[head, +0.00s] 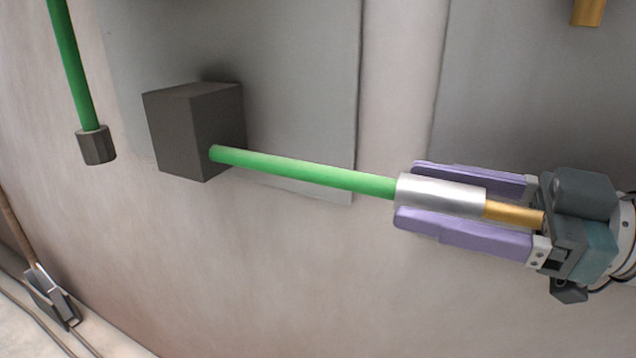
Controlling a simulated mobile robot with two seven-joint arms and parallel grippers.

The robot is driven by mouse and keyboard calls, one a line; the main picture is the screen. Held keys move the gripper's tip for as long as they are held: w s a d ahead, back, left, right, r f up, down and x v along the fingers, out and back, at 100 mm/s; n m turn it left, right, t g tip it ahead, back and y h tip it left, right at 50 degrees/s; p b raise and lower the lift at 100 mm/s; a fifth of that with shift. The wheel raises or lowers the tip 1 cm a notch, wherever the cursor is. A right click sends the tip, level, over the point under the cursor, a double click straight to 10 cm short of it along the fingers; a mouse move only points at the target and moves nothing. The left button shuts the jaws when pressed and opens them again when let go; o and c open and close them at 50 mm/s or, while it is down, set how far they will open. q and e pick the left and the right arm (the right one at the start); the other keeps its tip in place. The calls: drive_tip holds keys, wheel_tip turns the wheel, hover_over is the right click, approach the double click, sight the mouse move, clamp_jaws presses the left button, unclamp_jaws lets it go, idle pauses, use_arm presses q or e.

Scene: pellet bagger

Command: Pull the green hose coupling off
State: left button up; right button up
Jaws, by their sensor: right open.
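A green hose (305,172) runs from a dark box on the wall to the right. Its right end meets a silver coupling sleeve (440,196). A brass stub (512,213) shows at the sleeve's right end, toward my gripper's palm. My right gripper (403,193) comes in from the right with its two purple fingers open, one above and one below the sleeve. The lower finger looks very close to the sleeve; I cannot tell whether it touches. My left gripper is out of view.
The dark box (180,132) stands out from a grey wall panel (300,60). Another green hose (72,65) hangs at upper left with a dark end fitting (96,145). A brass piece (588,11) shows at upper right. A tool with a wooden handle (18,230) is at lower left. The wall below the hose is clear.

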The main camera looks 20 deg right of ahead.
drive_tip(key=shift+c, duration=0.4)
clamp_jaws()
idle(1.0)
